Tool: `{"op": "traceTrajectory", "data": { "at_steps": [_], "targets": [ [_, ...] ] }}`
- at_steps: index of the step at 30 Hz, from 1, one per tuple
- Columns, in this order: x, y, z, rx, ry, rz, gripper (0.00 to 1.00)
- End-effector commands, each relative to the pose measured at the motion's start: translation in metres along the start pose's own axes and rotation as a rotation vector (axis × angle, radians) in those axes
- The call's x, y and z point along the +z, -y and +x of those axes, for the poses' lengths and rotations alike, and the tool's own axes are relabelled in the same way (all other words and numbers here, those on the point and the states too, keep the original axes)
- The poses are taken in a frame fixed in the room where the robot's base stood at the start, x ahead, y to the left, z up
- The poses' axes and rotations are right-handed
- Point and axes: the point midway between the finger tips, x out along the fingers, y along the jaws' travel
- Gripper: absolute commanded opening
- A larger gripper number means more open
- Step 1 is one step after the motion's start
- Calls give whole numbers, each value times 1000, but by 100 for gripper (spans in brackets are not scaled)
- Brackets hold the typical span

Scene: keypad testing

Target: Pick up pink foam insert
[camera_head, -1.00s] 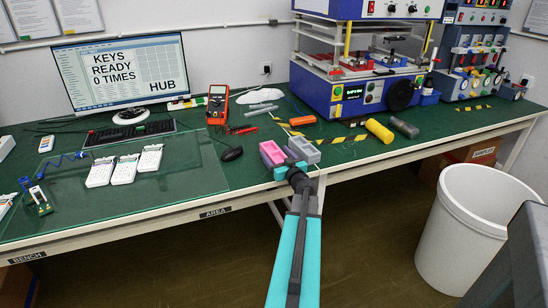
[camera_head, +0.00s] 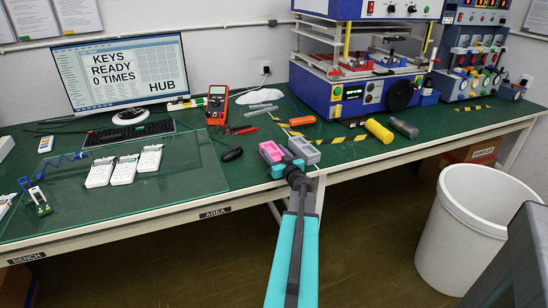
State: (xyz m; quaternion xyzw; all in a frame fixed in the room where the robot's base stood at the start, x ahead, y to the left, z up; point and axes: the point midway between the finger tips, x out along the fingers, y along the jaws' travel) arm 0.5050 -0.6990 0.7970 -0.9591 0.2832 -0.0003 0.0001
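The pink foam insert (camera_head: 271,152) is a small block on the green bench, left of a grey block (camera_head: 304,151) of similar size. My gripper (camera_head: 287,166) is at the bench's front edge, right by these two blocks. Its teal fingers lie against the near side of the pink insert and between it and the grey block. The view is too small to tell whether they are apart from the pink insert or closed on it. My arm hides part of the bench edge.
An orange block (camera_head: 302,120), a yellow cylinder (camera_head: 379,131) and a grey cylinder (camera_head: 404,128) lie farther right. A black mouse (camera_head: 232,154) and a red multimeter (camera_head: 217,105) are to the left. A blue test machine (camera_head: 358,97) stands behind. A white bin (camera_head: 470,225) stands on the floor.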

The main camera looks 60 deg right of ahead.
Motion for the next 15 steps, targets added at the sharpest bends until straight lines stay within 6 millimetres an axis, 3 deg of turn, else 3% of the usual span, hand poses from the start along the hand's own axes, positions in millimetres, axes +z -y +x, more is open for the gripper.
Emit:
{"op": "traceTrajectory", "data": {
  "at_steps": [1,3,15],
  "targets": [
    [0,0,0,0,0,0,41],
    [0,0,0,0,0,0,30],
    [-4,0,0,0,0,0,29]
  ]
}}
